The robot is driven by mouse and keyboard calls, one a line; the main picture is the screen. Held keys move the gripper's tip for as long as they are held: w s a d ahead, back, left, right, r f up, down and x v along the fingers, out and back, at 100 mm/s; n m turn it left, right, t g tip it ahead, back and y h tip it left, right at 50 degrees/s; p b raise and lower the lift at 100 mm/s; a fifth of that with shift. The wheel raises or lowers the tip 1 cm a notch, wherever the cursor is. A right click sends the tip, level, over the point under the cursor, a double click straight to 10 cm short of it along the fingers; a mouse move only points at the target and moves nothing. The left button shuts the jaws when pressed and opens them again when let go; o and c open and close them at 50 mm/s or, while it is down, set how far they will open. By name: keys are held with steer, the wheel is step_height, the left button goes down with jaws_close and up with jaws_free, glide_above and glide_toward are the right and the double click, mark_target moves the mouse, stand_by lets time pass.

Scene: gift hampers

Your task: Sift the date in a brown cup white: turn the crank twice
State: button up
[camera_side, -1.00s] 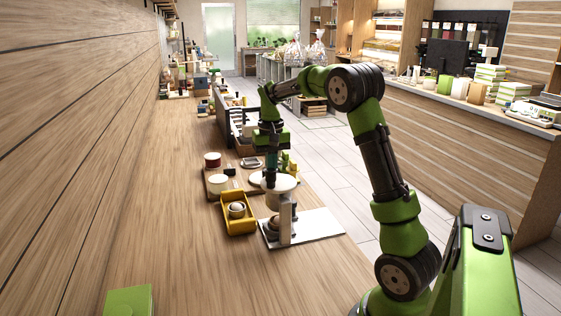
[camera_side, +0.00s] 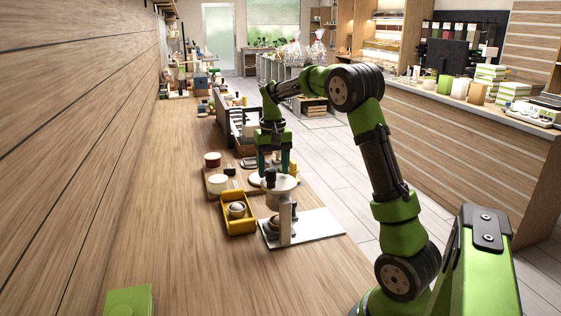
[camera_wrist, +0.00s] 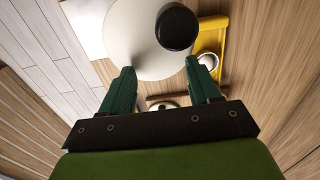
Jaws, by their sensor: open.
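The sifter (camera_side: 287,222) stands on a pale base plate, with a round white top (camera_side: 284,183) and an upright dark crank knob (camera_side: 270,175). In the wrist view the black knob (camera_wrist: 177,28) stands near the edge of the white disc (camera_wrist: 135,45). A brownish cup (camera_side: 273,224) sits low beside the sifter's post, partly hidden. My gripper (camera_side: 273,167) is open above the far part of the sifter top. In the wrist view my gripper's green fingers (camera_wrist: 161,82) are spread wide with nothing between them, and the knob lies beyond the fingertips.
A yellow tray (camera_side: 251,224) holding a small round cup (camera_side: 237,209) stands left of the sifter. A white-topped round container (camera_side: 218,183) and a dark red one (camera_side: 212,160) stand behind it.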

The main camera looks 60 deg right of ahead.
steer(key=shift+r, duration=0.1)
step_height(320, 180, up, 9)
stand_by(0.8)
step_height(320, 180, up, 12)
step_height(320, 180, down, 4)
steer(key=s+d+f+h, duration=0.1)
steer(key=d, duration=0.1)
steer(key=s+a+f+n+t+y, duration=0.1)
steer(key=s+a+f+t, duration=0.1)
steer(key=a, duration=0.7)
steer(key=s+a+f+n+t+y, duration=0.1)
steer(key=s+a+f+n+t, duration=0.1)
steer(key=s+a+f, duration=0.2)
steer(key=s+a+f+n+t+y, duration=0.1)
steer(key=s+a, duration=0.7)
steer(key=a, duration=0.8)
step_height(320, 180, down, 3)
steer(key=shift+s+n+t, duration=0.15)
steer(key=shift+n+t, duration=0.35)
steer(key=shift+t, duration=0.6)
